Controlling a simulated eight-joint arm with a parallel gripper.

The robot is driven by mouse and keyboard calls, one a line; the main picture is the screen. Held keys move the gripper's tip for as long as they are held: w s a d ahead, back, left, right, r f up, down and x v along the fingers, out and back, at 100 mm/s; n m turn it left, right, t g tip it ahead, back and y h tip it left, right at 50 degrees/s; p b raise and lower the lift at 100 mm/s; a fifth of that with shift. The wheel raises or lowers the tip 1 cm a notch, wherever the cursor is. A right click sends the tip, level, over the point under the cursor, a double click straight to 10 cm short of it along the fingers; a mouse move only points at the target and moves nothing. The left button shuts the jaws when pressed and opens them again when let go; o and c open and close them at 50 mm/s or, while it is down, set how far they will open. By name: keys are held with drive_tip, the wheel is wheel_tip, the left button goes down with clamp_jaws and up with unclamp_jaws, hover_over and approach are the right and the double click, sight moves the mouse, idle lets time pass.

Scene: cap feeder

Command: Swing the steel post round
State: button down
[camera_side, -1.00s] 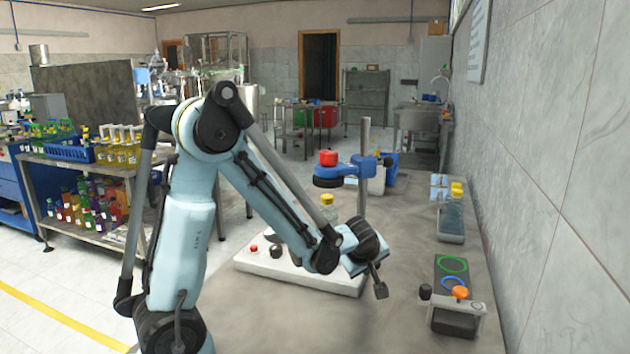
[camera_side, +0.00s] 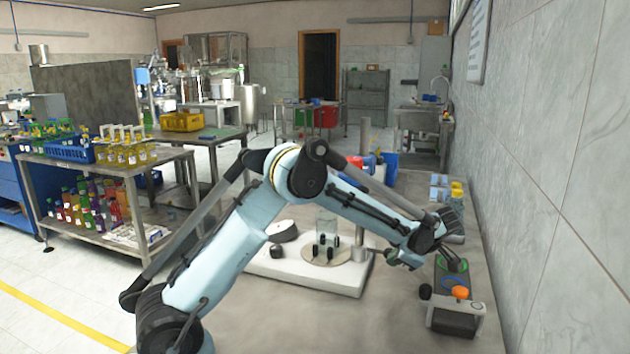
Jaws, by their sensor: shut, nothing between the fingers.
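The steel post (camera_side: 366,132) stands upright at the back right of the white machine base (camera_side: 350,288). My arm hides its middle; its top and its lower collar show. The blue head with the red knob (camera_side: 355,162) is mostly hidden behind my arm. A clear bottle (camera_side: 327,226) stands on the round plate among small black pegs; its top is hidden. My gripper (camera_side: 455,264) is right of the post and apart from it, low over the far end of the black tray (camera_side: 440,291). It is shut and looks empty; its fingertips are small and partly unclear.
The tray holds a blue ring (camera_side: 455,282) and stands behind a grey block with an orange knob (camera_side: 460,293). The bench front is clear. A bottle shelf (camera_side: 80,170) stands at left.

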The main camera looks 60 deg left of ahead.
drive_tip(key=shift+w+a, duration=0.15)
drive_tip(key=shift+w, duration=0.15)
drive_tip(key=shift+w+a, duration=0.1)
idle(0.3)
drive_tip(key=d, duration=0.1)
drive_tip(key=s+d, duration=0.2)
drive_tip(key=d, duration=0.1)
drive_tip(key=shift+s+f, duration=0.2)
drive_tip(key=shift+s, duration=0.05)
drive_tip(key=v, duration=0.9)
drive_tip(key=shift+w+r, duration=0.25)
drive_tip(key=shift+w, duration=0.05)
